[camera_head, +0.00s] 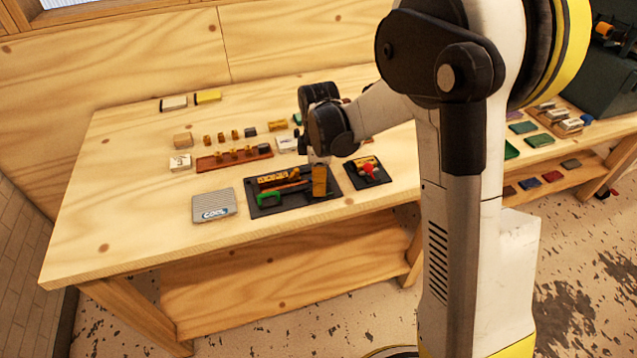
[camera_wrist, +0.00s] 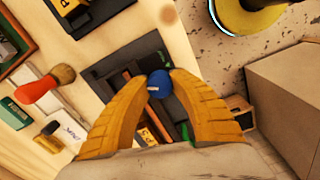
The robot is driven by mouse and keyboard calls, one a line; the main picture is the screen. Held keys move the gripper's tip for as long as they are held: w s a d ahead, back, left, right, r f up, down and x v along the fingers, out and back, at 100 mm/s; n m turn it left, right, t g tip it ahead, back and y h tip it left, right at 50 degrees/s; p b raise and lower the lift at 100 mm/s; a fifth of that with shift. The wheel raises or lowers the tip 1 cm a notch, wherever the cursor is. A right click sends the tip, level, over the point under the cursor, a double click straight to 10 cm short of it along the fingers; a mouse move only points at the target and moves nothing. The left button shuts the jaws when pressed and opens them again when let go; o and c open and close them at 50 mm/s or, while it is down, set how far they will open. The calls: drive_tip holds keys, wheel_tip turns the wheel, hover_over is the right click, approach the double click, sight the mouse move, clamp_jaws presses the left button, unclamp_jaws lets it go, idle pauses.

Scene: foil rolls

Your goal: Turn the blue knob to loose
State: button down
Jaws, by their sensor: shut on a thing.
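The blue knob (camera_wrist: 158,86) shows in the wrist view between my gripper's two yellow fingertips, which are closed in on it from both sides. It sits over a dark panel (camera_wrist: 122,62), and a small pale mark shows on its lower part. My gripper (camera_head: 320,192) points down over the black board (camera_head: 262,212) near the front of the table in the head view. The knob is hidden there behind the fingers. I cannot read any loose or tight marking near it.
A green-handled piece (camera_head: 267,200) lies at the left of the board. A grey "COOL" box (camera_head: 213,206) stands farther left. A smaller black board with a red piece (camera_head: 367,168) is at the right. Blocks and a brown rack (camera_head: 234,160) stand behind. The table's front left is clear.

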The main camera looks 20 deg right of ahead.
drive_tip(key=n, duration=0.4)
drive_tip(key=shift+n, duration=0.4)
idle(0.4)
drive_tip(key=c, duration=1.1)
unclamp_jaws()
drive_tip(key=shift+o, duration=0.2)
drive_tip(key=shift+r, duration=0.1)
wheel_tip(320, 180, up, 12)
drive_tip(key=shift+s, duration=0.2)
